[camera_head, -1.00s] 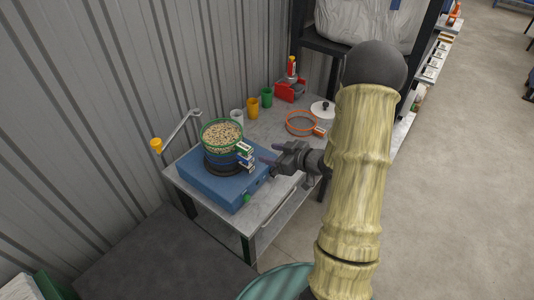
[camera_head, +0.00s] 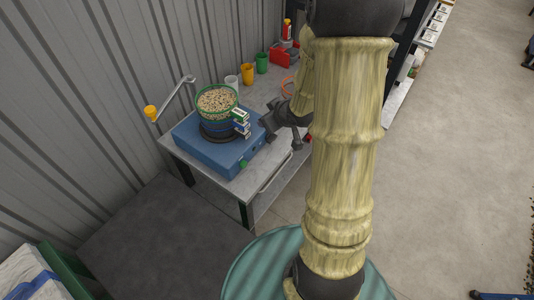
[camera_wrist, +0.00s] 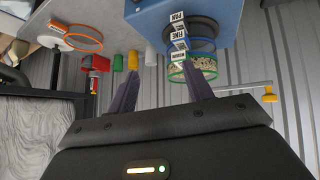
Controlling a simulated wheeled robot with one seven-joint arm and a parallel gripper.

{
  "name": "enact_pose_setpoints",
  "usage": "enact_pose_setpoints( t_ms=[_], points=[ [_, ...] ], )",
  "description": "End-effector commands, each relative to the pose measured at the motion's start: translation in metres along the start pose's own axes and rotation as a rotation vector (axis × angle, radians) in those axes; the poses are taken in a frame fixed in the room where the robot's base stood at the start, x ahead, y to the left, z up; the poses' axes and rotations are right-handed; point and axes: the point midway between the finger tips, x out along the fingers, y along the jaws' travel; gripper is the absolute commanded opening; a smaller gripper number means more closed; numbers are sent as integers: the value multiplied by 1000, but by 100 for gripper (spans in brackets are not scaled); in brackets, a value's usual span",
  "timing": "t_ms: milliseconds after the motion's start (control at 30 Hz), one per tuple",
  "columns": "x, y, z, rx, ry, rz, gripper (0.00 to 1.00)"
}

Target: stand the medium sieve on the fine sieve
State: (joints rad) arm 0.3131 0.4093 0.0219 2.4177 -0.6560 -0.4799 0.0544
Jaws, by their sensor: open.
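The green medium sieve (camera_head: 217,103), full of pale grains, stands on top of the blue fine sieve (camera_head: 215,126). The wrist view shows the medium sieve (camera_wrist: 176,73) and fine sieve (camera_wrist: 202,46) upside down, with their labelled tags facing me. The stack looks level; I cannot tell how exactly the rims seat. My gripper (camera_head: 281,133) is open and empty, to the right of the stack and apart from it. In the wrist view its two fingers (camera_wrist: 160,82) spread, with the right one overlapping the medium sieve in the picture.
A black pan (camera_wrist: 196,24) is under the sieves on a blue shaker (camera_head: 205,153). An orange sieve (camera_wrist: 84,40) lies on the bench (camera_head: 258,101) beyond my arm. White, yellow (camera_head: 247,74) and green cups line the wall side. A crank arm with a yellow knob (camera_head: 151,112) juts out left.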

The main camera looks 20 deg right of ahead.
Motion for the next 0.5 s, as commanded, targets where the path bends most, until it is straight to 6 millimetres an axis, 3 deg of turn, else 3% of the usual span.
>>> enact_pose_setpoints(
  t_ms=[167,300,500],
  points=[
    [-46,-28,13,105,-203,74,51],
    [-87,-63,32,212,-360,72,51],
    [-127,-105,54,320,-509,19,51]
  ],
)
